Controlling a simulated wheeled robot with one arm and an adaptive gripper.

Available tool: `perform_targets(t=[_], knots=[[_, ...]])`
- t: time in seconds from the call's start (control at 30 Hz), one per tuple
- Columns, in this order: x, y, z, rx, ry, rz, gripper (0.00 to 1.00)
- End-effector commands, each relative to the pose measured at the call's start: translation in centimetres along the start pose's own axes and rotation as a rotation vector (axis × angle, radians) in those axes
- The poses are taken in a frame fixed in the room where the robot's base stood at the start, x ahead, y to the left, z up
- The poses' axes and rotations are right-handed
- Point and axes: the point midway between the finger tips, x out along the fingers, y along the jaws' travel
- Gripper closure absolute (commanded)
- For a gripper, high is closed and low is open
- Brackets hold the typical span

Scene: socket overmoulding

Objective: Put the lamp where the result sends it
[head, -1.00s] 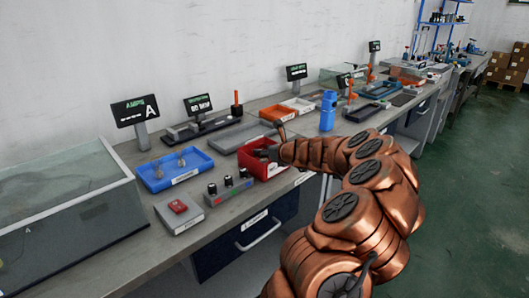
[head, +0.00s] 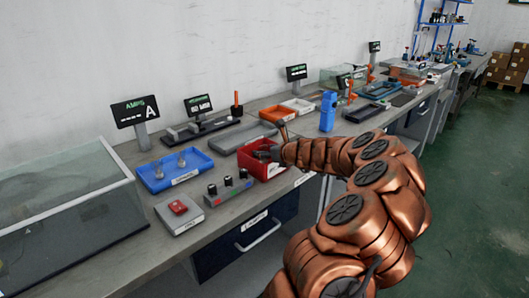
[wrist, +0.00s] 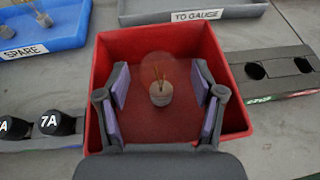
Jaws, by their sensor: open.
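A clear glass lamp (wrist: 161,93) with a pale base stands in the red bin (wrist: 225,75) in the wrist view. My gripper (wrist: 161,87) is open, its two purple-padded fingers on either side of the lamp with a gap to each. In the head view my gripper (head: 268,153) reaches into the red bin (head: 264,172), and the lamp is not distinguishable there. The AMPS display (head: 134,111) shows only dashes and an A. A small display (head: 198,104) behind the trays has text too small to read surely.
Left of the bin, a blue SPARE tray (head: 150,181) holds lamps. A knob box (head: 230,190) and a red-button box (head: 180,213) stand in front. The grey TO GAUGE tray (wrist: 190,12) lies behind the bin. A glass-walled case (head: 65,205) fills the left end.

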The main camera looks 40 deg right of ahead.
Motion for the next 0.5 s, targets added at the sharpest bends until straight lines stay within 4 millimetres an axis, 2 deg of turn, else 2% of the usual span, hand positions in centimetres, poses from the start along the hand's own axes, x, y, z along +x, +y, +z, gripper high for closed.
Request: perform_targets(t=[0.5], knots=[[-6.9,0.0,0.1,0.0,-0.002,-0.001,0.32]])
